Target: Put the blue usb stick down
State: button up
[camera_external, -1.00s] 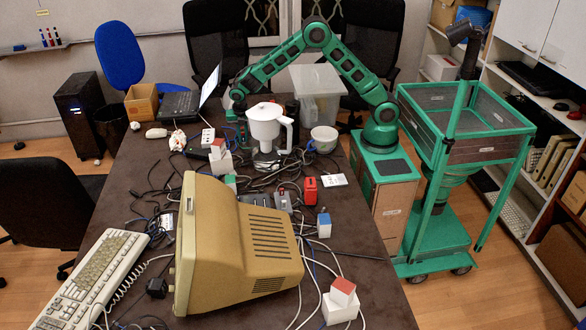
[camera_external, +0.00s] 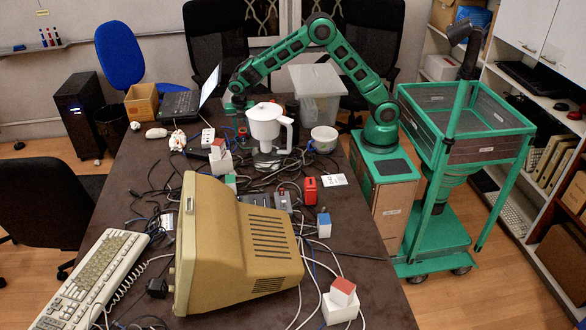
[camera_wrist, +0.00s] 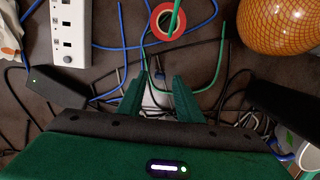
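My gripper (camera_wrist: 161,78) points down over the cables at the far end of the dark table. Its two green fingers stand apart in the wrist view. I see nothing clearly held between them; a pale patch shows behind the gap, and I cannot tell what it is. In the external view my gripper is at the end of the green arm, left of the white coffee maker, and its fingers are too small to read. I cannot make out the blue usb stick in either view.
A white power strip (camera_wrist: 66,30), a red tape roll (camera_wrist: 159,23) and an orange patterned round object (camera_wrist: 279,22) lie around my gripper. The white coffee maker (camera_external: 265,125) stands close by. A beige monitor (camera_external: 235,245) and keyboard (camera_external: 90,280) fill the near table.

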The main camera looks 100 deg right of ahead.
notch_tip(320, 180, up, 8)
jog(key=a, duration=0.1)
jog(key=shift+a, duration=0.1)
dwell(0.5)
